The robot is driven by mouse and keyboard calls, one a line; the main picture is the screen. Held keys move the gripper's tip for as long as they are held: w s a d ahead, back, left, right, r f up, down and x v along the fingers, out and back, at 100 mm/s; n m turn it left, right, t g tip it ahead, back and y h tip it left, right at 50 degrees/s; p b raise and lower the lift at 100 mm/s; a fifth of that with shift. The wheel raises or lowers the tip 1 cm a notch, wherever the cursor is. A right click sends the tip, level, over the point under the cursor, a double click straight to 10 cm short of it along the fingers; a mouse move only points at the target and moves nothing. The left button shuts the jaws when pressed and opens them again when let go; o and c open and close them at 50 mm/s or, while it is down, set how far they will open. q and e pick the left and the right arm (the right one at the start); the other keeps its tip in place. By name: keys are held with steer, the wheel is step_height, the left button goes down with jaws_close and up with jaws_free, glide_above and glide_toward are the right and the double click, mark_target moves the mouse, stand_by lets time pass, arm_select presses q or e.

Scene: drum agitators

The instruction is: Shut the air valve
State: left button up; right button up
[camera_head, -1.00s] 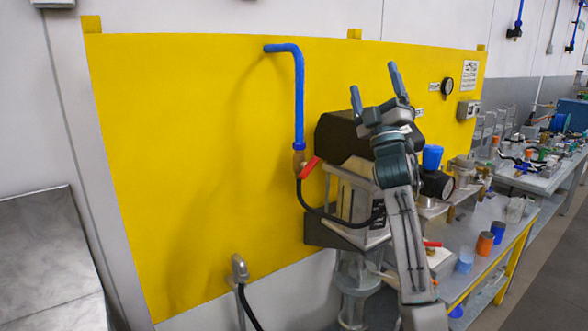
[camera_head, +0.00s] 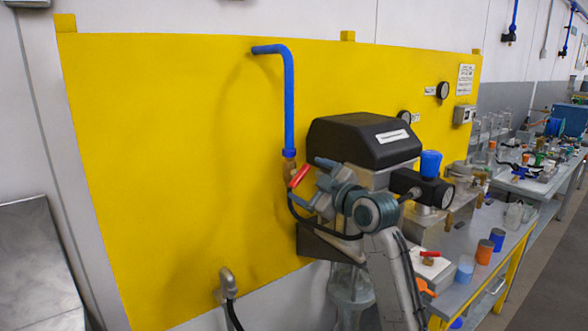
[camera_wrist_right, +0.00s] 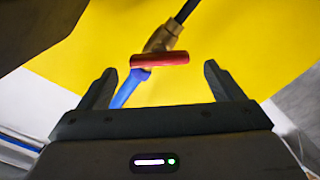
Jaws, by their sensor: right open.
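The air valve has a brass body (camera_head: 289,168) at the lower end of a blue pipe (camera_head: 289,105) on the yellow panel. Its red lever (camera_head: 300,176) slants up and to the right in the head view. My right gripper (camera_head: 313,183) is open beside the lever, fingers towards the panel. In the right wrist view, the red lever (camera_wrist_right: 160,60) lies level, just ahead of the gap between the open fingers (camera_wrist_right: 160,80). The brass body (camera_wrist_right: 164,37) shows behind it, at an angle to the lever. No contact is visible. My left gripper is not in view.
A black-topped machine (camera_head: 363,140) stands close to the right of the valve. A black hose runs from the valve. A pipe elbow (camera_head: 227,283) sits low on the panel. Benches (camera_head: 490,240) with cups and parts fill the right. The yellow panel (camera_head: 180,150) left of the valve is clear.

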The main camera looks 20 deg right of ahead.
mark_target(302, 176)
steer(key=p+x, duration=0.2)
steer(key=x, duration=0.3)
steer(key=shift+w+a+r, duration=0.1)
steer(key=shift+w, duration=0.25)
steer(key=shift+w+a, duration=0.15)
steer(key=shift+w, duration=0.2)
steer(key=shift+c, duration=0.2)
steer(key=c, duration=0.9)
